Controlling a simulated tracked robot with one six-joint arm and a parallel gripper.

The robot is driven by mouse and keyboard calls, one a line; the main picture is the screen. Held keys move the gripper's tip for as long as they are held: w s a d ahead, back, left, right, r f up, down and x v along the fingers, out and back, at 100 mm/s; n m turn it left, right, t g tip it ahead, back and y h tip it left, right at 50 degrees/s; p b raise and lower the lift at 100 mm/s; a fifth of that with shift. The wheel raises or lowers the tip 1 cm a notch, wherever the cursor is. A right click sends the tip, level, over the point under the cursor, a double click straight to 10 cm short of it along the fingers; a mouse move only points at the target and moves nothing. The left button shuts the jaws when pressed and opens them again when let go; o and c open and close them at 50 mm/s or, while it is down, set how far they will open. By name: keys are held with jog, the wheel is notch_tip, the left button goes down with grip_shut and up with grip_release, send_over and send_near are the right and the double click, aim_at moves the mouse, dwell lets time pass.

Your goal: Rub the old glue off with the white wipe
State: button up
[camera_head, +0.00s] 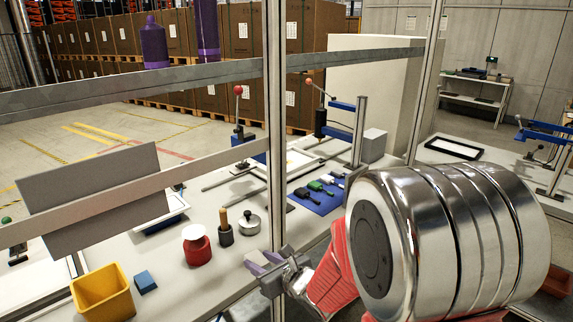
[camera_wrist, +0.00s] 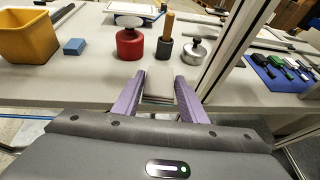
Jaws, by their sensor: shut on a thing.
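My gripper (camera_head: 268,261) is at the front edge of the bench, beside the upright metal post. In the wrist view its two purple fingers (camera_wrist: 157,84) are closed on a pale, flat-sided thing with layered edges, which looks like the white wipe (camera_wrist: 160,80). It is held in front of the pots, apart from them. In the head view the wipe is hard to make out between the fingers. I cannot make out the old glue in either view.
On the bench stand a yellow bin (camera_head: 103,292), a blue block (camera_head: 145,282), a red pot with a white top (camera_head: 197,246), a dark pot with a wooden handle (camera_head: 225,232) and a metal pot (camera_head: 249,222). Tools lie on a blue mat (camera_head: 318,201). A metal post (camera_head: 274,130) and rails cross the front.

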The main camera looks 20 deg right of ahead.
dwell(0.3)
jog(key=shift+s+f, duration=0.25)
jog(key=shift+f, duration=0.7)
jog(key=shift+s+f, duration=0.25)
jog(key=shift+f, duration=0.75)
jog(key=shift+s+f, duration=0.25)
jog(key=shift+f, duration=0.7)
